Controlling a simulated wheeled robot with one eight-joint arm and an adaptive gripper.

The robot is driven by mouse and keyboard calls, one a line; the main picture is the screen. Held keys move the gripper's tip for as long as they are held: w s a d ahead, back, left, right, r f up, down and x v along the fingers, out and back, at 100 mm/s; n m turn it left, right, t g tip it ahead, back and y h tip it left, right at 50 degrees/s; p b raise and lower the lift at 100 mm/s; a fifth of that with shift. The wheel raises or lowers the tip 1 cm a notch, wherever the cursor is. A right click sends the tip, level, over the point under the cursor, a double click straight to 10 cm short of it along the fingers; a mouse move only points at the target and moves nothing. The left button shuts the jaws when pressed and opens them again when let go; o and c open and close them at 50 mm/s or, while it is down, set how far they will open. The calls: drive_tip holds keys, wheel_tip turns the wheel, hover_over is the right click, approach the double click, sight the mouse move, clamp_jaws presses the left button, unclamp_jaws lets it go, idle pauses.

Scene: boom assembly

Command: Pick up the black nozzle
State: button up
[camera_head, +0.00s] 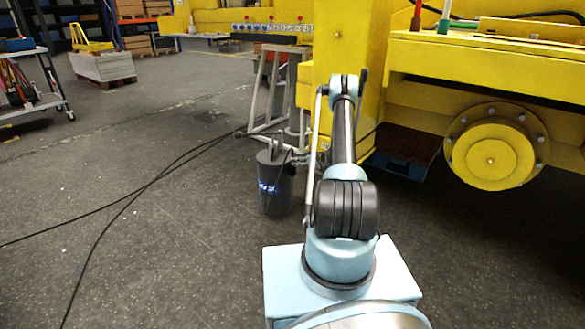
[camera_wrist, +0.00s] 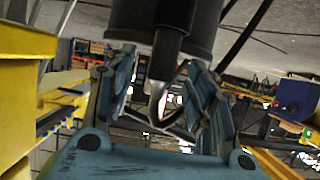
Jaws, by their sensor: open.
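The black nozzle (camera_wrist: 168,52) shows in the wrist view, where the picture appears upside down. It is a dark narrow cylinder joined to a wider dark body at the top edge, with a curved grey tip reaching between the fingers. My gripper (camera_wrist: 163,98) is open, with one blue-grey finger on each side of the tip. I cannot tell whether either finger touches it. In the head view, a dark grey canister (camera_head: 276,186) with a blue label stands on the floor left of my arm. Small dark parts at its top are too small to tell apart.
A yellow machine with a round hub (camera_head: 491,155) fills the right. A grey metal stand (camera_head: 271,92) is behind the canister. Black cables (camera_head: 150,183) cross the floor. A trolley (camera_head: 32,85) stands far left. The floor at left is mostly clear.

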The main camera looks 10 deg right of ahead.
drive_tip(key=x, duration=0.4)
drive_tip(key=shift+a+f, duration=0.1)
drive_tip(key=shift+a, duration=0.2)
clamp_jaws()
